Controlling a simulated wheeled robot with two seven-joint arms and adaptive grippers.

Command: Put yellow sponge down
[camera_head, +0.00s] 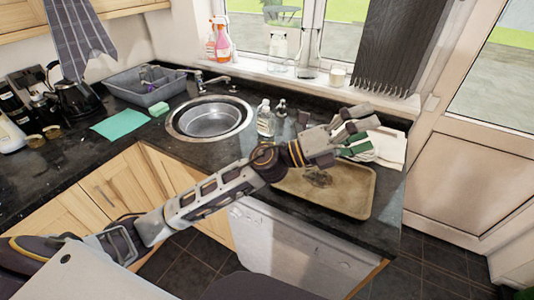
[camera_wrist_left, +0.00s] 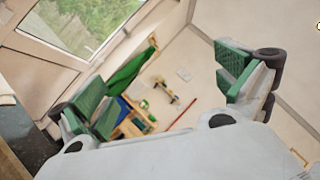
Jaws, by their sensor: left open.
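I cannot make out a yellow sponge in either view. My left gripper (camera_head: 360,131) is stretched out over the right end of the dark counter, near the brown tray (camera_head: 352,202). In the left wrist view my left gripper (camera_wrist_left: 165,86) is open, its green pads wide apart with nothing between them. A dark, indistinct patch or item (camera_head: 318,177) shows in the tray. A small green block, sponge-like, (camera_head: 159,109) lies on the counter left of the sink. My right gripper is not in view.
Bottles (camera_head: 265,120) stand by the round sink (camera_head: 209,120). A grey dish rack (camera_head: 145,86) and a teal cloth (camera_head: 119,125) are further left. The tray's front part looks clear.

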